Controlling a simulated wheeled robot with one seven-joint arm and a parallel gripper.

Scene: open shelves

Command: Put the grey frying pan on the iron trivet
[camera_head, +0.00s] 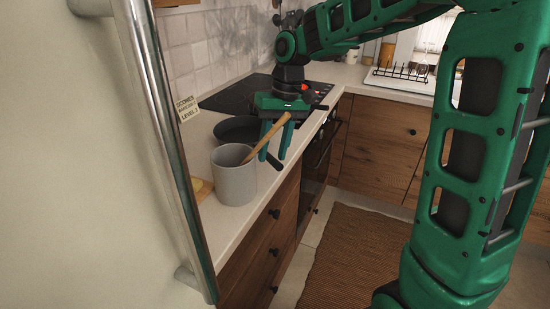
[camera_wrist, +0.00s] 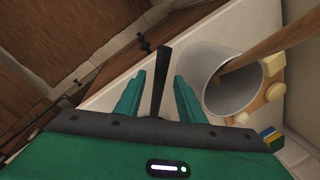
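The dark grey frying pan (camera_head: 238,129) lies on the counter behind a grey pot, which hides part of it. Its black handle (camera_wrist: 162,78) shows in the wrist view between my fingers, with a gap on each side. My gripper (camera_head: 276,146) points down over the handle and is open; its fingertips also show in the wrist view (camera_wrist: 158,82). The pan's bowl is hidden in the wrist view. I cannot clearly make out an iron trivet in either view.
A grey pot (camera_head: 234,183) with a wooden utensil (camera_head: 268,136) leaning out stands close beside my gripper. A dark cooktop (camera_head: 235,97) lies behind the pan. A black rack (camera_head: 398,75) stands on the far counter. A metal bar (camera_head: 160,125) is at the left foreground.

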